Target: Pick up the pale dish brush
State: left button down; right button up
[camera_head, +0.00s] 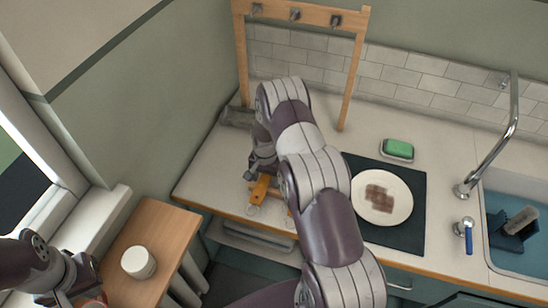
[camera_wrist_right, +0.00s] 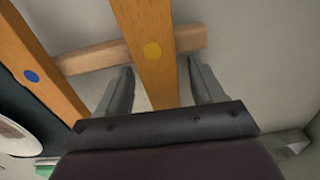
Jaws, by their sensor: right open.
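Two wooden handles lie across a wooden bar (camera_wrist_right: 80,61) on the counter. In the head view an orange-brown handle (camera_head: 260,188) shows beside my right gripper (camera_head: 260,166). Brush heads and bristles are hidden, so I cannot tell which handle belongs to the pale dish brush. My left gripper (camera_head: 78,287) is at the lower left, its fingers unclear.
A plate (camera_head: 397,190) with brown stains lies on a dark mat (camera_head: 400,235). A green sponge (camera_head: 398,148) sits behind it. The sink (camera_head: 528,262) with tap is at right. A wooden rack (camera_head: 356,70) stands behind my right arm. A white cup (camera_head: 138,262) stands on a side table.

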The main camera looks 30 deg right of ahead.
jog(key=shift+f, duration=0.15)
jog(key=c, duration=1.2)
jog(key=shift+o, duration=0.2)
